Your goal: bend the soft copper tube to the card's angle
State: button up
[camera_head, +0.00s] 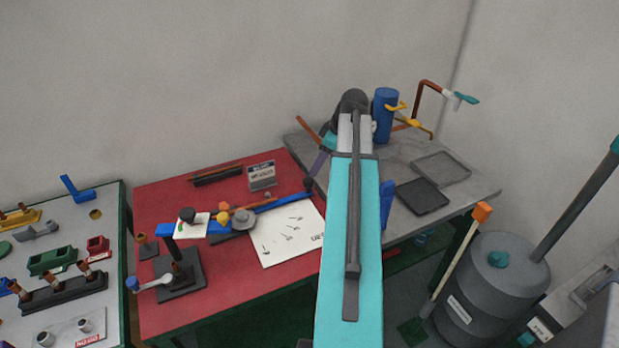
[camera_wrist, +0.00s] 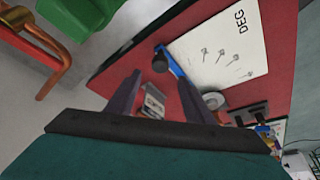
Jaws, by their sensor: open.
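A thin copper-coloured tube (camera_head: 215,170) lies along a dark rack at the back of the red table. A bender with a grey disc (camera_head: 243,219), an orange roller and a long blue handle (camera_head: 280,203) stands mid-table; the handle ends in a black knob (camera_head: 309,184). A small grey card (camera_head: 262,175) stands behind it, its lettering too small to read surely. My gripper (camera_wrist: 160,76) is open and empty, its two purple fingers apart above the table's right side.
A white angle sheet (camera_head: 288,234) lies on the red table (camera_head: 190,310). A black stand (camera_head: 180,275) is at front left. A grey bench (camera_head: 465,187) with trays and a blue cylinder (camera_head: 386,112) is at right. A crowded bench (camera_head: 110,220) is at left.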

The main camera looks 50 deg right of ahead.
aim_at(309, 180)
jog(key=shift+p+x, duration=1)
jog(key=shift+x, duration=3.25)
